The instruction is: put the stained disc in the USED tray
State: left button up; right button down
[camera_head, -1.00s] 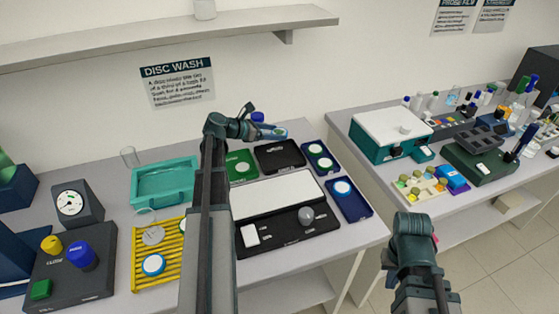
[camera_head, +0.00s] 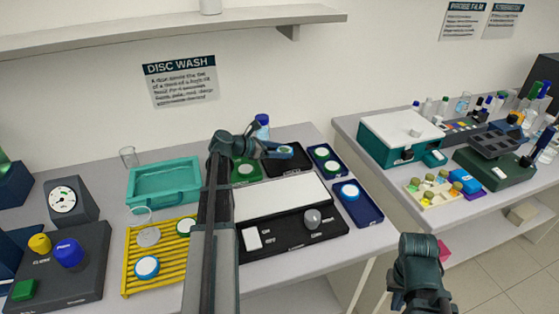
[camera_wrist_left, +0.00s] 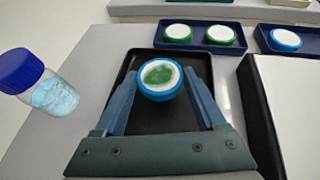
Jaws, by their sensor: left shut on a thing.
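The stained disc (camera_wrist_left: 159,79) has a blue rim and a white face with a green blotch. My left gripper (camera_head: 283,152) is shut on it, with one finger on each side in the left wrist view. The disc also shows small in the head view (camera_head: 286,150). A black tray (camera_head: 297,169) lies below the disc, and its bare floor shows in the left wrist view (camera_wrist_left: 160,120). Whether the disc touches the floor I cannot tell. No label is readable. My right arm is low at the right of the head view; its fingers cannot be made out.
A blue-capped bottle (camera_wrist_left: 45,88) stands left of the black tray. A navy tray (camera_head: 326,158) with two green-rimmed discs and another (camera_head: 357,205) with a blue-rimmed disc lie to the right.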

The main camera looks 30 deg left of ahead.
pick_arm(q)
notch_tip(320, 180, down, 3)
jog(key=shift+f+b, duration=0.1)
jog(key=shift+b, duration=1.05)
jog(key=shift+r, duration=0.2)
jog(key=shift+f, duration=0.15)
jog(key=o, duration=1.3)
jog(key=shift+s+a+r+p, duration=0.1)
jog(key=shift+s+r+p, duration=0.1)
jog(key=shift+r+p, duration=0.15)
jog(key=p+v, duration=0.4)
jog(key=v, duration=0.7)
jog(key=shift+s+a+p, duration=0.15)
jog(key=shift+s+p, duration=0.05)
jog(key=shift+p, duration=0.2)
